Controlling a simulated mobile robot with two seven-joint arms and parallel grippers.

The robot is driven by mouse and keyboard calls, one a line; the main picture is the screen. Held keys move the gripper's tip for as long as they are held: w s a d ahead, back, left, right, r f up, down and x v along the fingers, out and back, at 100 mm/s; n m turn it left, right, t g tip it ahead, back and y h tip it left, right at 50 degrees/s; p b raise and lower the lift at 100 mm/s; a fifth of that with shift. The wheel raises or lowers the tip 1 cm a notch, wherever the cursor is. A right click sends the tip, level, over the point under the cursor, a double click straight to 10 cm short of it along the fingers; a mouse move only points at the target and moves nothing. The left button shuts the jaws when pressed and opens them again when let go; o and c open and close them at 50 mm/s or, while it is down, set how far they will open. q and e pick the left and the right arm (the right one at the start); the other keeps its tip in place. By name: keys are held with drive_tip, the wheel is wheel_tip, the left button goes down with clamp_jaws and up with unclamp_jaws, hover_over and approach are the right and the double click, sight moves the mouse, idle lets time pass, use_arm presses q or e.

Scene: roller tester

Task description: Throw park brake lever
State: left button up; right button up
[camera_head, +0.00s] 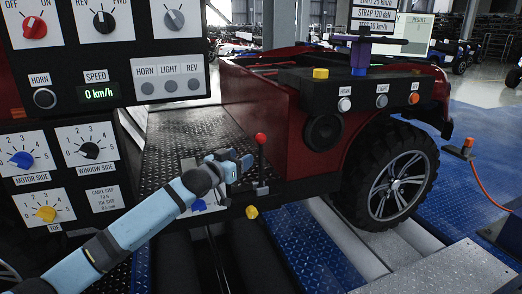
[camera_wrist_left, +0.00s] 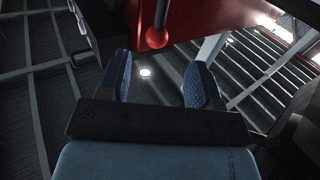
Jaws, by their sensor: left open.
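The lever with a red ball knob (camera_head: 260,139) stands upright on a dark shaft on the vehicle's deck, in the middle of the head view. I take it for the park brake lever. My left gripper (camera_head: 247,163) is just left of the lever, near its knob and shaft. In the left wrist view the gripper (camera_wrist_left: 160,80) has its two blue fingers apart with nothing between them. The red knob (camera_wrist_left: 156,38) shows there beyond the fingertips, apart from them. My right gripper is not in view.
A control panel (camera_head: 104,95) with knobs and a speed display reading 0 km/h stands on the left. A yellow knob (camera_head: 252,212) and a blue knob (camera_head: 199,205) sit below my gripper. The red vehicle body (camera_head: 262,100) and a wheel (camera_head: 397,185) are to the right.

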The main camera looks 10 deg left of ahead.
sight(261, 145)
use_arm(q)
drive_tip(key=b+x, duration=0.1)
drive_tip(key=x, duration=1)
